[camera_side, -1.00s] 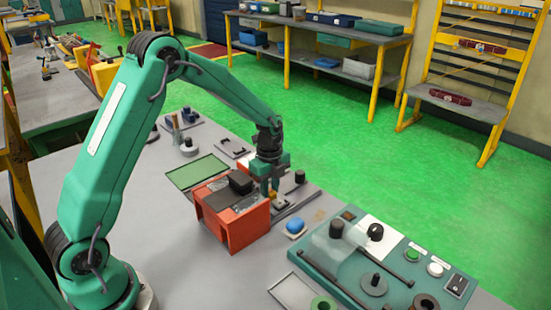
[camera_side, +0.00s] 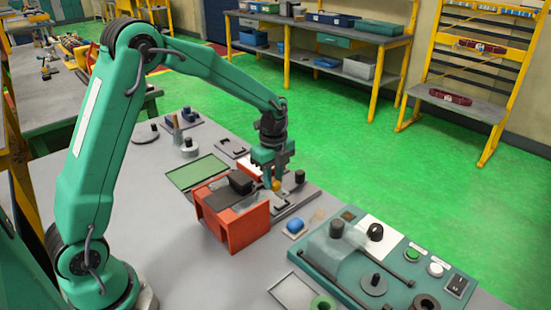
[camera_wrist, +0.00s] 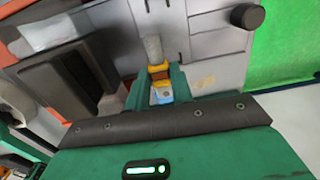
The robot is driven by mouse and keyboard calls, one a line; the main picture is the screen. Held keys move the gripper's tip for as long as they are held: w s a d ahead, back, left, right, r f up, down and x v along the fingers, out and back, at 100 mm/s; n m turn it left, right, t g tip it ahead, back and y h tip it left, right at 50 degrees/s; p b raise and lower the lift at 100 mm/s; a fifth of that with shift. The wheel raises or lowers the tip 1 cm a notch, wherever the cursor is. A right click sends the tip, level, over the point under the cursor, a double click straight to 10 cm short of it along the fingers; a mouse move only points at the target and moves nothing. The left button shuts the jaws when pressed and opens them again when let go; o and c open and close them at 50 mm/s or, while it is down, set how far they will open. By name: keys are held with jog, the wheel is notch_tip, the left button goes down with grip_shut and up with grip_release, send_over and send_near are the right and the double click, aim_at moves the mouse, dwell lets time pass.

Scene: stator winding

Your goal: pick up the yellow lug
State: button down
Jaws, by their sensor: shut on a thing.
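The yellow lug (camera_wrist: 159,72) is between the jaws of my gripper (camera_wrist: 158,85) in the wrist view, with a grey cylindrical part extending from it. In the side view, my gripper (camera_side: 271,181) is just beyond the orange-red box and shut on the lug (camera_side: 276,184), which shows as a small yellow spot at the fingertips. The lug appears to be held above the table surface. Part of it is hidden by the fingers.
The orange-red box (camera_side: 249,228) with dark blocks on top stands close to my gripper. A black knob (camera_side: 300,177) is just right. A blue-topped piece (camera_side: 295,226) and a teal control panel (camera_side: 420,262) lie nearer the camera. A green tray (camera_side: 197,171) lies left.

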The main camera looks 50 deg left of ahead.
jog(key=s+d+r, duration=0.3)
jog(key=d+r, duration=0.2)
jog(key=d, duration=0.2)
jog(key=shift+s+d, duration=0.3)
jog(key=shift+d, duration=0.1)
